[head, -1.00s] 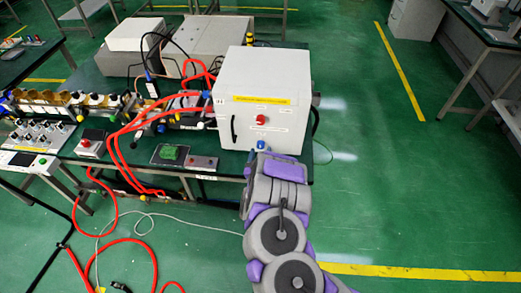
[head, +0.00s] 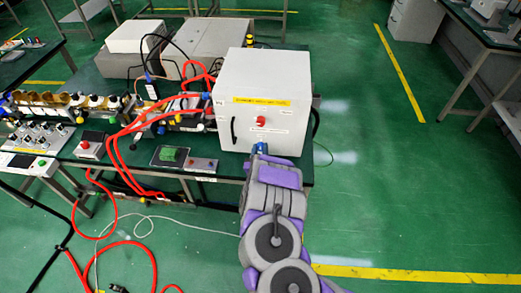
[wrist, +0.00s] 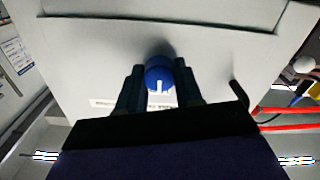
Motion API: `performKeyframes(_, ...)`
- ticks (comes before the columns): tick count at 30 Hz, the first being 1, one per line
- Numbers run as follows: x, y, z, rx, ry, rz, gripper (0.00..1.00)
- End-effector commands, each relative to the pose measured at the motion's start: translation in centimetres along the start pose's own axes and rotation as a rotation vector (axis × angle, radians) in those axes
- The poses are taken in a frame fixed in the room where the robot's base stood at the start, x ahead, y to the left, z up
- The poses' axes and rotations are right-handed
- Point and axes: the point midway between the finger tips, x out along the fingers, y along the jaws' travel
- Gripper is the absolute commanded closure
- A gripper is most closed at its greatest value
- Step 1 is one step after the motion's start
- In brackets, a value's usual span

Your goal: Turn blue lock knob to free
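The blue lock knob (wrist: 159,73) is round with a white mark that points down in the wrist view. It sits on the front of a white box (head: 262,88), low down, and shows as a small blue patch in the head view (head: 260,147). My gripper (wrist: 159,80) has its two dark fingers on either side of the knob, one left and one right. The fingers are apart, with the knob between them. I cannot tell whether they touch its sides. In the head view my arm covers the area below the knob and mostly hides the fingers.
A red knob (head: 261,120) sits above on the same box face, and a black handle (head: 233,131) is at its left edge. Red cables (head: 120,150) run left of the box. A small grey control box (head: 200,165) lies on the green table. The floor to the right is clear.

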Motion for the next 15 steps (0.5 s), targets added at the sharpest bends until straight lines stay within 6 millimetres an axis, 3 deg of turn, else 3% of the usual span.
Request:
performKeyframes(8, -0.01, -0.05, -0.02, 0.001, 0.0, -0.002, 0.95)
performKeyframes(15, -0.01, -0.13, -0.13, -0.023, 0.001, -0.004, 0.95)
